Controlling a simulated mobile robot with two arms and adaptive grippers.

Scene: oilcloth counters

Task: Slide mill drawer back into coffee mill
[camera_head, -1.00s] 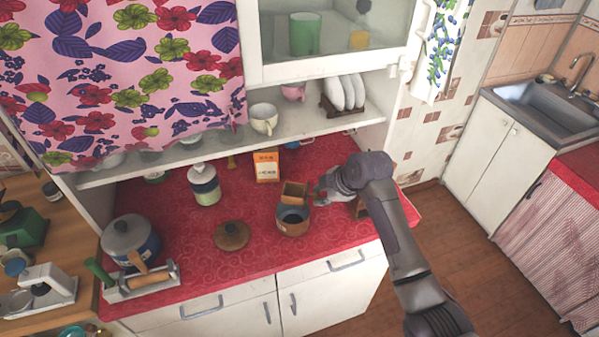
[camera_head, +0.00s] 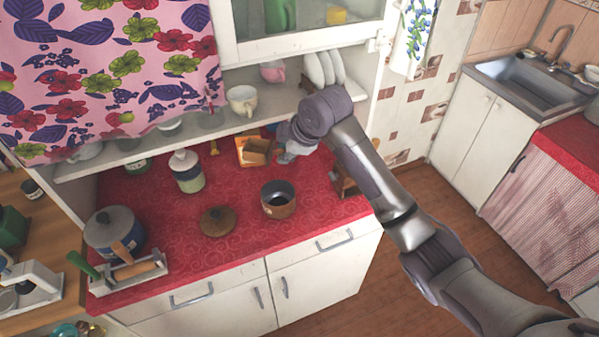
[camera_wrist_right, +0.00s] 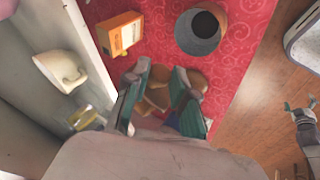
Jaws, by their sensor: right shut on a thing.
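The mill drawer (camera_head: 257,152) is a small open wooden box. In the head view it is in the air beside my right gripper (camera_head: 280,152), in front of the orange carton. My right gripper is shut on it; in the right wrist view, brown wood (camera_wrist_right: 155,98) shows between the green-edged fingers. The coffee mill (camera_head: 345,182) is a dark wooden body at the counter's right end, mostly hidden behind my right arm. Its drawer opening cannot be made out. My left gripper is not in view.
A brown pot (camera_head: 278,205) stands open on the red counter (camera_head: 165,235), with a round wooden lid (camera_head: 217,221) to its left. The orange carton (camera_head: 243,140) and a jar (camera_head: 187,172) stand farther back. A shelf with a cup (camera_head: 242,100) overhangs the back.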

